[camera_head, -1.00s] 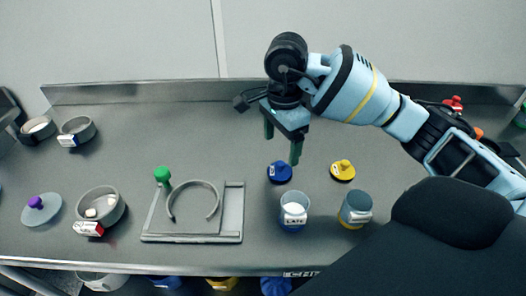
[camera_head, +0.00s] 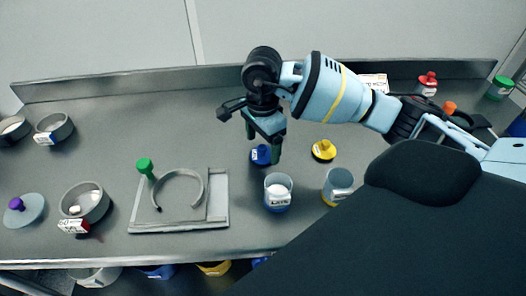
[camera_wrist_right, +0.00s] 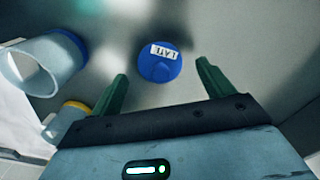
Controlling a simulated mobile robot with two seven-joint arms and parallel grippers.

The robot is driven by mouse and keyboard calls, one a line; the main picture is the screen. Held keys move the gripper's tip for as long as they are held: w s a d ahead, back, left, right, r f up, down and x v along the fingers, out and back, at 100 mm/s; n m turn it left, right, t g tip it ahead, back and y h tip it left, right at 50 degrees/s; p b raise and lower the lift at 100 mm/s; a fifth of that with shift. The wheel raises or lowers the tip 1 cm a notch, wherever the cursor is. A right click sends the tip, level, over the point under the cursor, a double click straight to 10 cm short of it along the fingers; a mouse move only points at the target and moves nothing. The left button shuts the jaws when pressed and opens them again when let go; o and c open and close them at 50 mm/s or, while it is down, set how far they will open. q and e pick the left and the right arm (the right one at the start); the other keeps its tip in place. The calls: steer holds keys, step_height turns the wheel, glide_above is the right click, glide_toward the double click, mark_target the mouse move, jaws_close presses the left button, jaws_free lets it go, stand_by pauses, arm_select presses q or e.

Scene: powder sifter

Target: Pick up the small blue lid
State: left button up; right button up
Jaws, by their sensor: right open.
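The small blue lid (camera_head: 261,155) lies on the grey table, behind the jar with the blue base. In the right wrist view the lid (camera_wrist_right: 160,62) shows as a round blue disc with a white label, ahead of and between the fingertips. My right gripper (camera_head: 263,142) points down over the lid, its green fingers apart on either side of it in the head view. The right gripper also shows open and empty in the right wrist view (camera_wrist_right: 162,82). I cannot tell the exact height of the fingertips above the table. My left gripper is not in view.
A clear jar with a blue base (camera_head: 278,193) and a jar with a yellow base (camera_head: 337,187) stand near the front. A yellow lid (camera_head: 324,151) lies to the right. A grey stand with a ring (camera_head: 218,215) is to the left, near a bowl (camera_head: 98,203).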

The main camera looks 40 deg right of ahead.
steer(key=shift+f, duration=0.9)
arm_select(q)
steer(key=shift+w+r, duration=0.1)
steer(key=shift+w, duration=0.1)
arm_select(e)
steer(key=c, duration=0.7)
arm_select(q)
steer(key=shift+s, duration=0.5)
arm_select(e)
steer(key=c, duration=0.3)
steer(key=shift+c, duration=0.2)
steer(key=shift+r, duration=0.1)
